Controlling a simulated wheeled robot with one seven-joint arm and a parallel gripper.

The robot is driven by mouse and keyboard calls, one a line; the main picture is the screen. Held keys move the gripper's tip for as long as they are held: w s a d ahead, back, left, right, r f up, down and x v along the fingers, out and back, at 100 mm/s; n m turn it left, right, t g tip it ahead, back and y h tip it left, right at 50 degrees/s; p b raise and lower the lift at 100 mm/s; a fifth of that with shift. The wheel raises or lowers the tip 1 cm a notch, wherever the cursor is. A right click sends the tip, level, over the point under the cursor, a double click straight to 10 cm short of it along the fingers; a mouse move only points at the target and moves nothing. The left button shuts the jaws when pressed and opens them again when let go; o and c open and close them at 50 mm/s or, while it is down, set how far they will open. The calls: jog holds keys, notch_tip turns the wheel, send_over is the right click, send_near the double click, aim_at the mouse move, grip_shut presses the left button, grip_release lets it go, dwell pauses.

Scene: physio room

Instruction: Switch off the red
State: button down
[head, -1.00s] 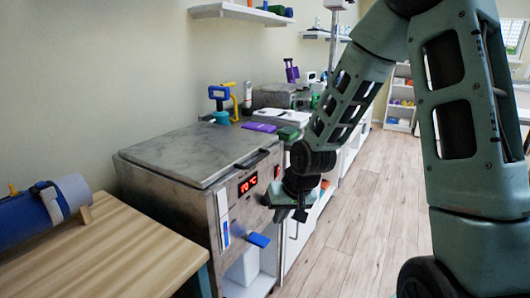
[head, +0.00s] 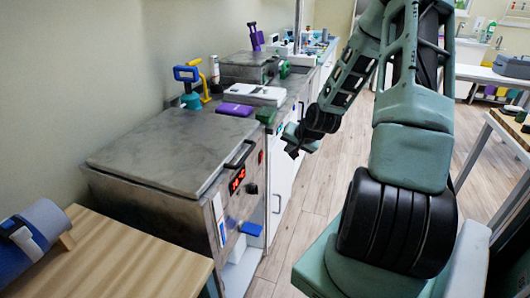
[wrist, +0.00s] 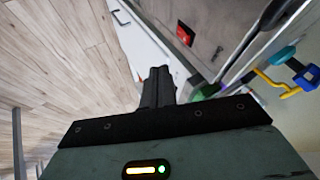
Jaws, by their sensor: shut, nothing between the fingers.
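A dark bar handle (head: 240,155) runs along the machine's top front edge. A wooden table (head: 110,255) is at the near left. A blue and yellow valve (head: 188,78) stands behind. The floor (head: 318,190) beside the machine is clear.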

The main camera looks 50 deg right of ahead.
jog(key=p, duration=0.1)
send_near(262, 158)
notch_tip(262, 158, down, 5)
jog(key=w+d, duration=0.2)
jog(key=d, duration=0.1)
jog(key=shift+w+a, duration=0.3)
jog(key=shift+w, duration=0.35)
jog(key=shift+w+a+r, duration=0.1)
jog(key=shift+w+a, duration=0.05)
jog(key=shift+w, duration=0.1)
